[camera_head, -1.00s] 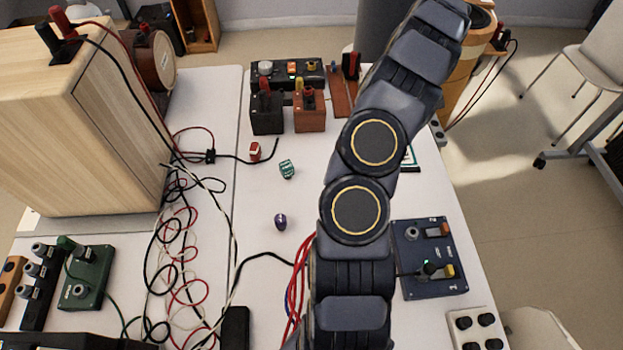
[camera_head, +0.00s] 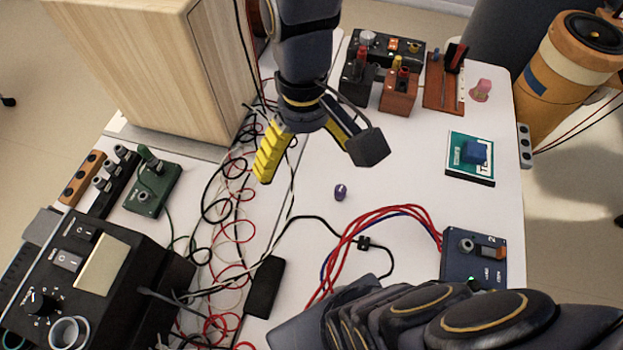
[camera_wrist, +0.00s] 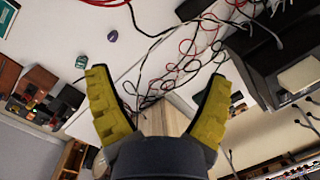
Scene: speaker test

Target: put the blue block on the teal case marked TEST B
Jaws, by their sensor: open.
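The blue block (camera_head: 474,152) appears to sit on top of the teal case (camera_head: 456,160), towards its right side, in the head view. The case lies near the table's right edge. Its label shows only a "T" beside the block, and the rest is covered. My gripper (camera_head: 318,158) is open and empty, well to the left of the case, over the middle of the table. The wrist view shows its two yellow fingers (camera_wrist: 157,75) spread wide with nothing between them.
A purple knob (camera_head: 341,192) lies on the clear table middle. A green die (camera_wrist: 82,61) shows in the wrist view. Tangled cables (camera_head: 225,215) and a wooden cabinet (camera_head: 150,75) are on the left. A blue box (camera_head: 472,258) stands nearer than the case.

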